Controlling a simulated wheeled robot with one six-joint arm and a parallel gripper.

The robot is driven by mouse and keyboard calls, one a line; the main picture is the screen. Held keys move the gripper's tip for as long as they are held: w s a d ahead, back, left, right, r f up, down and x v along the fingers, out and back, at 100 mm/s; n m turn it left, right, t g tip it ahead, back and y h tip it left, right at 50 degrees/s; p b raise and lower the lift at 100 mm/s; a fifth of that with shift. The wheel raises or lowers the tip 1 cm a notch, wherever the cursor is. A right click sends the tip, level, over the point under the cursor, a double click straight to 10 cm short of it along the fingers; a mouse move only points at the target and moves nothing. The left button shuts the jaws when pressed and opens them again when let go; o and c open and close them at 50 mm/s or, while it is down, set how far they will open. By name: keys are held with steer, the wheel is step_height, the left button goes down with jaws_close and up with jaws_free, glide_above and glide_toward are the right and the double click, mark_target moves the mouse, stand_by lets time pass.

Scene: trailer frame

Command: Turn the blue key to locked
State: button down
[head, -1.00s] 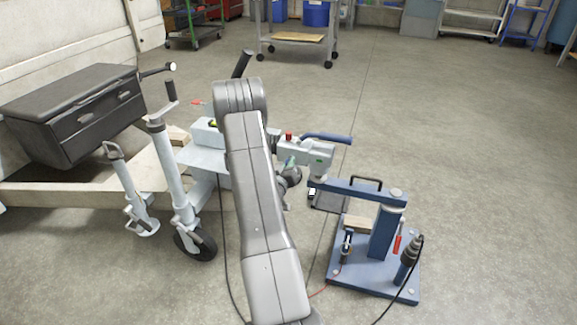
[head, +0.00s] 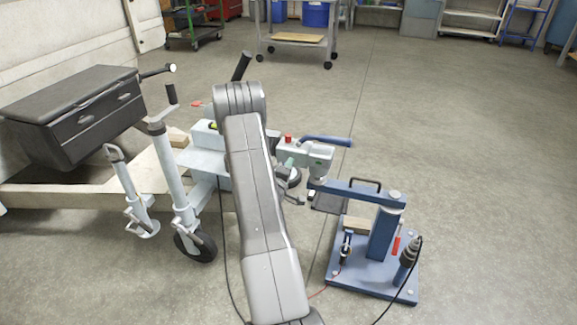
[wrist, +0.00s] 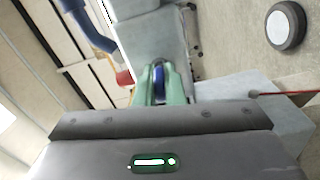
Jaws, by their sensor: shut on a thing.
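In the wrist view the blue key (wrist: 159,88) shows as a small blue shape between the green fingers of my gripper (wrist: 160,80). The gripper is shut on it, against the pale grey coupling housing (wrist: 150,38). Most of the key is hidden by the fingers, and I cannot tell its turn angle or any lock marking. In the head view my gripper is mostly hidden behind my own arm, left of the coupling head (head: 305,153). The key cannot be made out there.
A blue lever (head: 326,140) and a red knob (head: 288,138) sit on the coupling. A blue stand (head: 385,232) with tools on its base is at the right. A jockey wheel (head: 195,246) and black toolbox (head: 75,115) are at the left.

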steer(key=shift+n, duration=1.1)
steer(key=c, duration=1.5)
jaws_free()
steer(key=p+v, duration=0.3)
steer(key=v, duration=1)
steer(key=shift+s+a, duration=0.15)
steer(key=shift+s, duration=0.2)
steer(key=shift+w, duration=0.1)
